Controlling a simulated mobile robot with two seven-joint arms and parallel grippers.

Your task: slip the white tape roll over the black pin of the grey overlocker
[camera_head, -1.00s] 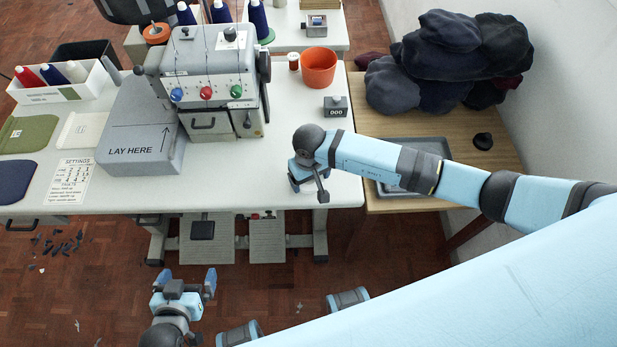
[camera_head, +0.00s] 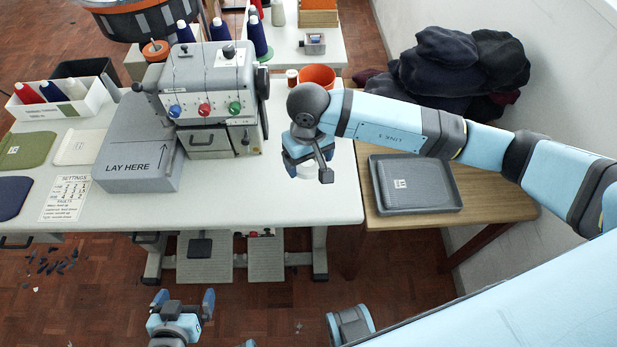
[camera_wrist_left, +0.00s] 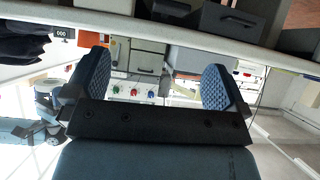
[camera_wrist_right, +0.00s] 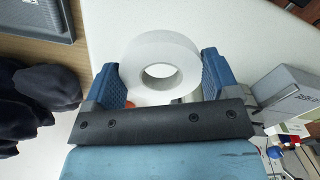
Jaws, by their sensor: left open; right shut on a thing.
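The white tape roll (camera_wrist_right: 152,51) is held between the fingers of my right gripper (camera_wrist_right: 162,74), its hole facing the right wrist camera. In the head view the roll (camera_head: 307,171) shows partly below my right gripper (camera_head: 308,165), over the right part of the white table. The grey overlocker (camera_head: 198,72) stands further back and to the left, apart from the roll. A dark knob is on its top; I cannot tell clearly which part is the black pin. My left gripper (camera_head: 184,301) is open and empty, low in front of the table; its fingers also show in the left wrist view (camera_wrist_left: 155,80).
A grey "LAY HERE" block (camera_head: 139,160) stands left of the overlocker. An orange cup (camera_head: 318,75) and a small thread spool (camera_head: 292,77) stand behind my right gripper.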

